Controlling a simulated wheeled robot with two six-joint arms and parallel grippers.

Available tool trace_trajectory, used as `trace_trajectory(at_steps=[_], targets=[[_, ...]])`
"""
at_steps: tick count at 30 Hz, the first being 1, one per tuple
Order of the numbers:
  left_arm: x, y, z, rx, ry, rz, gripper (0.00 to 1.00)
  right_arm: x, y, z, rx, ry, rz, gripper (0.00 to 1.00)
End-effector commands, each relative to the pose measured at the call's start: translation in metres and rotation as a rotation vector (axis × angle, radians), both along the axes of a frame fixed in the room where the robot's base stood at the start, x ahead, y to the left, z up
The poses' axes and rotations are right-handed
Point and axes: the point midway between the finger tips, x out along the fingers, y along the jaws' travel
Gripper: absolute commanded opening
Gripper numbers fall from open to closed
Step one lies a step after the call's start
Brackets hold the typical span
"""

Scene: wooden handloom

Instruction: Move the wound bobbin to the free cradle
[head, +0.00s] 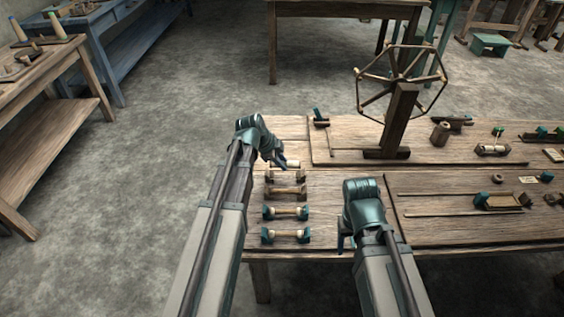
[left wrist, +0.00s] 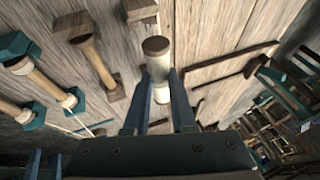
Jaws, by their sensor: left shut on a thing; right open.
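My left gripper (head: 281,162) is shut on a pale wound bobbin (left wrist: 158,65) with brown ends. In the left wrist view the bobbin stands out between the two fingers; in the head view it (head: 290,164) is at the back of a row of holders. In front of it is a brown-ended cradle (head: 287,192), also in the left wrist view (left wrist: 75,25). Two teal-ended cradles (head: 268,213) (head: 268,236) with pale bars or bobbins lie nearer. Whether each is empty is hard to tell. My right gripper (head: 343,240) is open, right of the row, and partly hidden.
The handloom table (head: 330,180) carries a spoked wheel (head: 402,90) on a post behind and to the right. A tray (head: 500,201) and small tools lie at the right. A small teal-topped tool (head: 318,117) lies behind the bobbin. Bare wood lies between the row and my right gripper.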

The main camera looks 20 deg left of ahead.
Motion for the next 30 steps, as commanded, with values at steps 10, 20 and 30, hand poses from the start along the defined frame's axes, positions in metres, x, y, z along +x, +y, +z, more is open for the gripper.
trace_trajectory(at_steps=[10,20,30], targets=[[0.000,0.000,-0.041,0.000,0.000,0.000,0.00,0.000,-0.001,-0.040,-0.003,-0.001,0.001,0.62],[0.000,0.000,-0.047,0.000,0.000,0.000,0.00,0.000,-0.001,-0.047,-0.006,-0.002,0.002,0.62],[0.000,0.000,-0.047,0.000,0.000,0.000,0.59,0.000,-0.001,-0.047,-0.006,-0.002,0.001,0.62]])
